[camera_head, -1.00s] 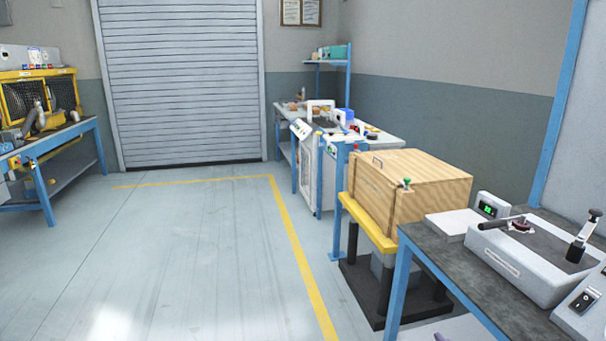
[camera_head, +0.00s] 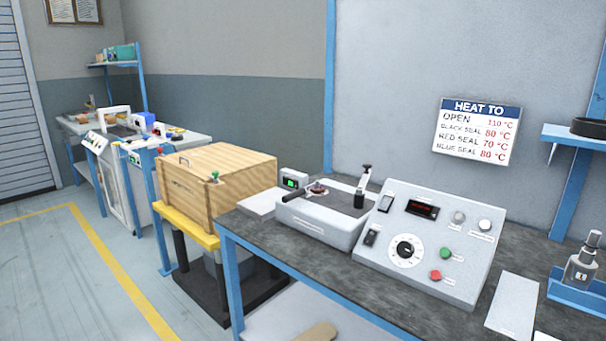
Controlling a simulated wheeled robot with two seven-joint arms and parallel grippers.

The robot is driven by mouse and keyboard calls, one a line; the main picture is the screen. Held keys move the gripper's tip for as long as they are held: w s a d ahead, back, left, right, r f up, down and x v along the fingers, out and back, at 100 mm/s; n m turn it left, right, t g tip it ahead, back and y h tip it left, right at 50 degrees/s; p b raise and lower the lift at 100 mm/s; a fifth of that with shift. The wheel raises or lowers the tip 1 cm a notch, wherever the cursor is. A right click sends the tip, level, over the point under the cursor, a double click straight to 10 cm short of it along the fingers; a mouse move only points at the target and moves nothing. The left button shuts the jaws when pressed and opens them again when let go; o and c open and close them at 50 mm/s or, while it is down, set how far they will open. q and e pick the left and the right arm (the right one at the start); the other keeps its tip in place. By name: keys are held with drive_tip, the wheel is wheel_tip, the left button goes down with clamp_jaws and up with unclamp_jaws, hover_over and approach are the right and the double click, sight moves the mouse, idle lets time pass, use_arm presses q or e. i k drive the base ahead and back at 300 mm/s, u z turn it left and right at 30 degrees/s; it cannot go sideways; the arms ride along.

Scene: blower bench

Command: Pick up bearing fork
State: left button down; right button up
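No bearing fork can be made out for certain. A dark rod-like handle (camera_head: 292,196) lies over the left edge of the grey heater tray (camera_head: 322,229), beside a small reddish-brown ring-like part (camera_head: 317,189); I cannot tell whether it is a fork. A tan, rounded piece (camera_head: 317,333) shows at the bottom edge over the lower shelf, mostly cut off. Neither of my grippers is in view.
The dark-topped bench (camera_head: 262,232) carries a control panel (camera_head: 432,245) with a dial and buttons. A blue tray (camera_head: 580,290) with a metal fixture stands at right. A wooden crate (camera_head: 222,180) on a yellow-edged stand is left of the bench. Floor at left is clear.

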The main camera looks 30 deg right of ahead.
sight(294, 194)
drive_tip(key=z, duration=1.35)
